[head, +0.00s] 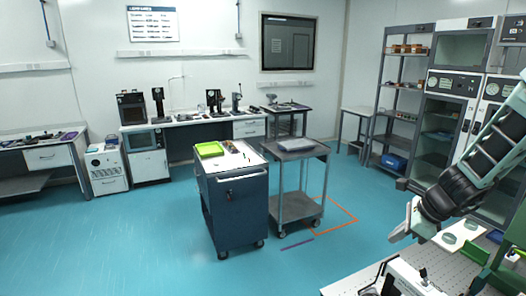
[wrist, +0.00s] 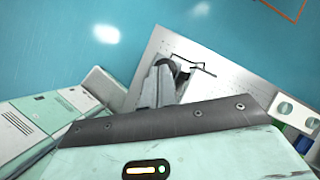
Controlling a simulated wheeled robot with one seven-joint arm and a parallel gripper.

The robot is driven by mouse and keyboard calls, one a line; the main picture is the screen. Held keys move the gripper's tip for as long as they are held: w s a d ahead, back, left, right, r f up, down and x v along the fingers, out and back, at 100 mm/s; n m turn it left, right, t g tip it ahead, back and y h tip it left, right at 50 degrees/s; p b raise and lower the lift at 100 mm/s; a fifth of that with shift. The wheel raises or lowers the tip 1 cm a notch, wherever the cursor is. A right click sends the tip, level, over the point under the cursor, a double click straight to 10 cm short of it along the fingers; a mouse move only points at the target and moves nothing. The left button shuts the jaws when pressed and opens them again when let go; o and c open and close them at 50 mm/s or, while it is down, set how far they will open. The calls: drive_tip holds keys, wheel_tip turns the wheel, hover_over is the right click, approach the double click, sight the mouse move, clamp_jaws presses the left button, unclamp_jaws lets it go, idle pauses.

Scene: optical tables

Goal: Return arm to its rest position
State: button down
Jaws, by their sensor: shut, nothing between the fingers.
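My arm (head: 480,160) reaches in from the right edge of the head view, angled down and to the left. My gripper (head: 403,228) is at its lower end, above the bench at the lower right. It is shut and holds nothing. In the wrist view, the pale green gripper housing and its dark edge fill the lower part of the picture. Beyond it a light perforated board (wrist: 215,85) and blue floor show.
A perforated optical table (head: 345,288) with instruments lies below my gripper. A dark blue cabinet cart (head: 236,205) with a green tray (head: 209,149) and a grey trolley (head: 298,150) stand mid-room. Shelves (head: 402,90) and glass-door cabinets are at the right. Blue floor (head: 130,245) is open at left.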

drive_tip(key=s+a+f+n+g+b, duration=0.15)
drive_tip(key=s+a+n+b, duration=0.25)
drive_tip(key=s+a+n, duration=0.45)
drive_tip(key=s+a+f+n+g+b, duration=0.15)
drive_tip(key=s+a+n+b, duration=0.3)
drive_tip(key=a+n, duration=0.65)
drive_tip(key=s+a+f+n+h+b, duration=0.1)
drive_tip(key=s+a+n+b, duration=0.1)
drive_tip(key=s+n, duration=0.4)
drive_tip(key=s+a+f+n+g+h+b, duration=0.1)
drive_tip(key=s+a+f+n+h+b, duration=0.1)
drive_tip(key=s+n, duration=0.5)
drive_tip(key=s+a+b, duration=0.1)
drive_tip(key=s, duration=0.1)
drive_tip(key=shift+s, duration=0.35)
drive_tip(key=shift+f, duration=0.1)
